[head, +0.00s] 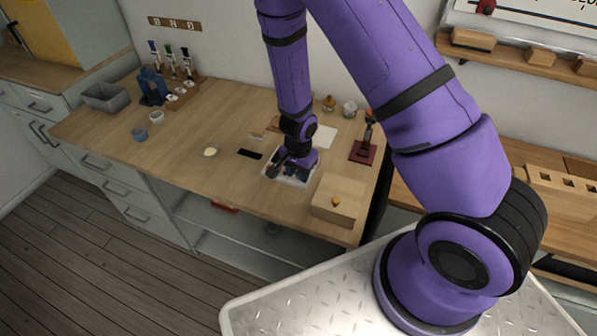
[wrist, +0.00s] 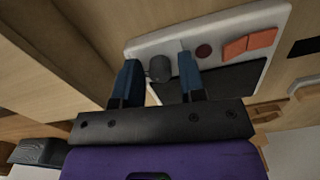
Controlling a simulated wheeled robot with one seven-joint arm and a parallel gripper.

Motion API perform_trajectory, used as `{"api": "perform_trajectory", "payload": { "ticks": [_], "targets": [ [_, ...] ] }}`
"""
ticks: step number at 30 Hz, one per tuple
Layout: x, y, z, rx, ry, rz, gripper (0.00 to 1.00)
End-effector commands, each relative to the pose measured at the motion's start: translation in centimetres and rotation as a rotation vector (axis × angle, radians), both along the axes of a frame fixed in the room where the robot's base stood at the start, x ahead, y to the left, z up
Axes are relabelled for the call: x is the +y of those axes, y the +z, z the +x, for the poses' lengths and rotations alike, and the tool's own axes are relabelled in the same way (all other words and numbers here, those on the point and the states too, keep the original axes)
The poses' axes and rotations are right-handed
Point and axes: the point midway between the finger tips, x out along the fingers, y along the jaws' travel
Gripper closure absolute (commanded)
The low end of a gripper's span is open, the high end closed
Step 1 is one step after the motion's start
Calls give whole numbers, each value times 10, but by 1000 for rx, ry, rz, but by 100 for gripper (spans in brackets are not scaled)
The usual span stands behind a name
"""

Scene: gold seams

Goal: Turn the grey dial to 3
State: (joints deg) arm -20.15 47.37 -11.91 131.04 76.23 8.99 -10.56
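The grey dial (wrist: 160,69) is a dark round knob near one end of a pale panel (wrist: 215,32). In the wrist view the two blue fingers of my gripper (wrist: 159,64) are apart, one on each side of the dial, with a small gap showing on both sides. I cannot tell how deep the fingertips reach around it. In the head view my gripper (head: 281,169) is low over the panel (head: 300,181) on the table, and the dial is hidden there. No number marks are readable.
A wooden box (head: 338,198) stands right of the panel on the wooden table (head: 200,170). A dark red stand (head: 363,151) is behind it.

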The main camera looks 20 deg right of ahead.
Motion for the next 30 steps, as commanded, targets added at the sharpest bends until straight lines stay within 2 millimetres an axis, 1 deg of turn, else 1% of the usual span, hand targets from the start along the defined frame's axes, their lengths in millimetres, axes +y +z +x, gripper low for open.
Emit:
{"api": "perform_trajectory", "payload": {
  "ticks": [10, 14, 20, 30],
  "targets": [
    [0, 1, 0, 0, 2, 0, 53],
    [1, 6, 0, -1, 5, 1, 53],
    [1, 28, 0, -3, 5, 0, 53],
    [1, 84, 0, -3, 5, 1, 53]
  ]
}}
